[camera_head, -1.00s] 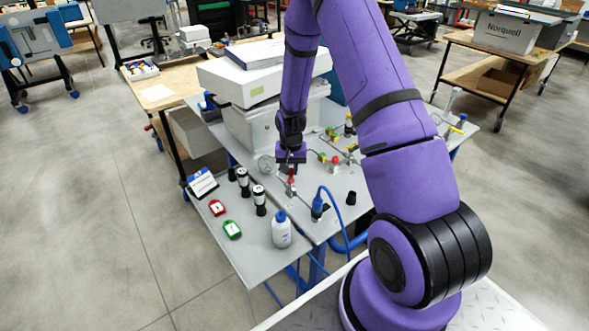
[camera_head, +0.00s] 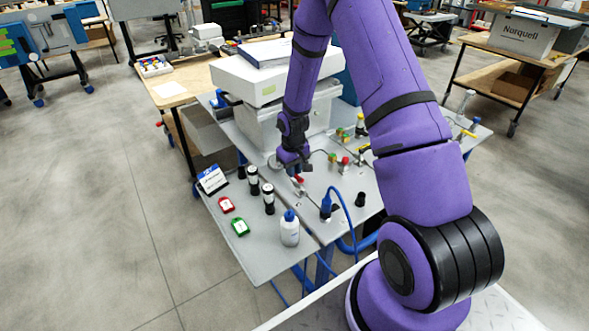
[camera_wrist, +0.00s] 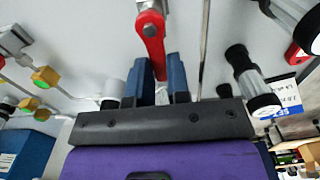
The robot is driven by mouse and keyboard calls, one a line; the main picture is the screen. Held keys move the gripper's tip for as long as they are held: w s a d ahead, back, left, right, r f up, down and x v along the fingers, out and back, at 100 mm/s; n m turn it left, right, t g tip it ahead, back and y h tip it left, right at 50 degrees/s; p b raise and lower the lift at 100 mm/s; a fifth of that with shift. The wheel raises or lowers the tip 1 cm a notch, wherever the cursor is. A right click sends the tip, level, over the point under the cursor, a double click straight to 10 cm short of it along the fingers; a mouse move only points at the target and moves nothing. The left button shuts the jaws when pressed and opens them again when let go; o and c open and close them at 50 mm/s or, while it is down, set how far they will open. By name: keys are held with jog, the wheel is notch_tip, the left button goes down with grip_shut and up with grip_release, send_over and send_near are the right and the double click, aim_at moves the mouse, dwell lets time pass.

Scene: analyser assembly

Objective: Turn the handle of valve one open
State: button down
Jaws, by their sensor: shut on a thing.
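The valve with the red lever handle (camera_head: 299,180) stands on the grey bench top (camera_head: 262,245). In the wrist view the red handle (camera_wrist: 151,38) runs from a silver valve body (camera_wrist: 148,4) down to my fingers. My gripper (camera_wrist: 160,84) has its two blue fingers around the handle's end and is shut on it. In the head view my gripper (camera_head: 293,163) is tilted beside the valve, and its fingertips are hard to make out. No valve number is readable.
A white bottle (camera_head: 289,232), black-and-white cylinders (camera_head: 268,198) and red and green tags (camera_head: 240,227) stand or lie in front. A blue hose (camera_head: 349,205) arches at the right. A white analyser box (camera_head: 272,75) stands behind. Yellow and green fittings (camera_wrist: 45,77) lie beyond the valve.

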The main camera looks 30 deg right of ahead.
dwell(0.4)
jog(key=c, duration=1.1)
grip_release()
notch_tip(320, 180, up, 11)
jog(key=shift+f, duration=0.1)
